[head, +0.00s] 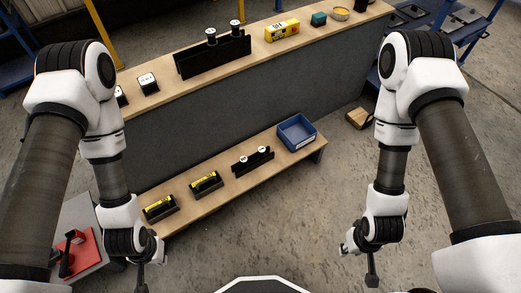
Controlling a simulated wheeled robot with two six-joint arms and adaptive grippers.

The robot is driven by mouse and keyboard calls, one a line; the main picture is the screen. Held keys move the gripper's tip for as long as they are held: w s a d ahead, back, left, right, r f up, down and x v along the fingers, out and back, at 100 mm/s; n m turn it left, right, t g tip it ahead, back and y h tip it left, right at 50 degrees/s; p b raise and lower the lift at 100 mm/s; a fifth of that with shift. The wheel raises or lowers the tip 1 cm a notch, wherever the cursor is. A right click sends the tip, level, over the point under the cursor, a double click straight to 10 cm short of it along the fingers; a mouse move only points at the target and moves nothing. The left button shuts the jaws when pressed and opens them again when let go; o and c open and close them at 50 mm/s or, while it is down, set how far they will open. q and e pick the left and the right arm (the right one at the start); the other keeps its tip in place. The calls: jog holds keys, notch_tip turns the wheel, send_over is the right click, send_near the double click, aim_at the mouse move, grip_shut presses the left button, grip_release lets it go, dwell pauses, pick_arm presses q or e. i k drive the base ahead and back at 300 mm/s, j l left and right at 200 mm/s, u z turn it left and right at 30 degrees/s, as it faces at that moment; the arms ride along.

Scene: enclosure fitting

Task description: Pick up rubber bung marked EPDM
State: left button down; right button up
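No marking EPDM can be read at this size, so I cannot tell which thing is the rubber bung. Two small pieces with white tops, the left one (243,157) and the right one (264,150), stand at a black holder (253,164) on the low wooden shelf. Two more white-topped pieces, the left one (211,34) and the right one (235,26), stand on a larger black holder (213,59) on the upper counter. My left gripper (141,284) hangs at the lower left, and my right gripper (371,280) at the lower right. Both are apart from these pieces; their fingers are unclear.
The low shelf (218,198) also carries two yellow-labelled black blocks (159,208) (205,182) and a blue bin (296,132). A yellow box (282,30) stands on the upper counter. A cardboard box (359,118) lies on the floor. The floor before the shelf is clear.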

aim_at(262, 154)
jog(key=i+l+z, duration=0.65)
jog(key=i+l, duration=0.05)
jog(key=i, duration=0.05)
